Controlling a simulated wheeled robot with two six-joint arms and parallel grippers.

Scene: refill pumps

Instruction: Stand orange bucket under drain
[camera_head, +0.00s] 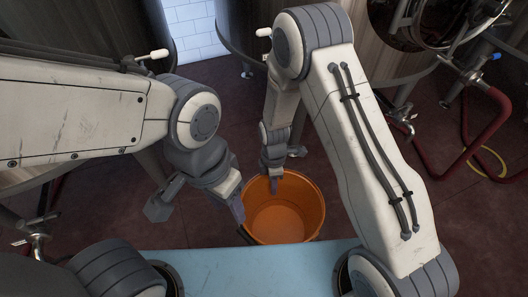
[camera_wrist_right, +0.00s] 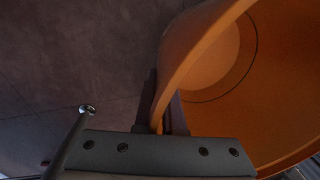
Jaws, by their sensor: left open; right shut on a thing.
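The orange bucket (camera_head: 283,222) is upright and open at the top, in the lower middle of the head view. My right gripper (camera_head: 276,184) is shut on its far rim. In the right wrist view the bucket (camera_wrist_right: 275,95) fills the right side, with its wall between the fingers of my right gripper (camera_wrist_right: 163,118). My left gripper (camera_head: 243,222) is open at the bucket's left side; I cannot tell whether it touches the rim. Valve fittings show on the tanks at the right (camera_head: 403,118) and at the lower left (camera_head: 35,236); I cannot tell which is the drain.
Large metal tanks (camera_head: 235,30) stand at the back and on both sides. A red hose (camera_head: 470,150) and a yellow hose (camera_head: 490,165) lie at the right.

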